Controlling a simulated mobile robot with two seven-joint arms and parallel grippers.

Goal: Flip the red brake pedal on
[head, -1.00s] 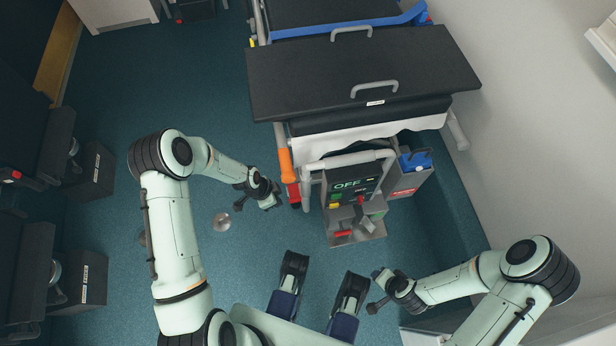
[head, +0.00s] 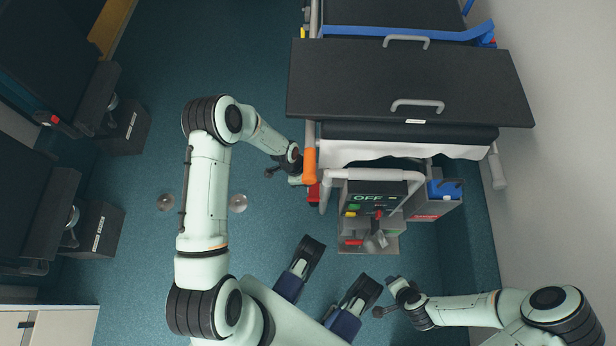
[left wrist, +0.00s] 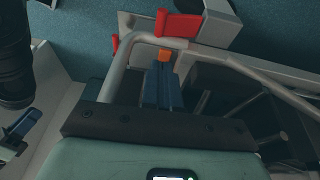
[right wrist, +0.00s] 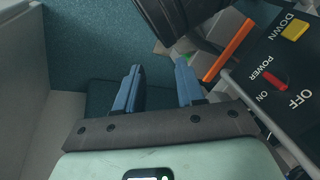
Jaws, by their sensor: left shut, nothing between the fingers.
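A red pedal-like part (head: 353,242) sits low on the grey unit below the OFF panel (head: 376,197). A second red part (head: 313,194) shows beneath the orange handle (head: 310,165) at the left side of the stretcher. The left wrist view shows a large red part (left wrist: 180,24) beyond a grey tube; I cannot tell which of the two it is. My left gripper (left wrist: 165,72) is shut and empty, close to that tube; in the head view it is beside the orange handle, its tips partly hidden. My right gripper (right wrist: 158,70) is open and empty, low in front of the unit.
The grey tube frame (head: 340,174) surrounds the panel. A blue item (head: 445,188) sits in a grey holder at its right. A black board (head: 410,85) with two handles lies above.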

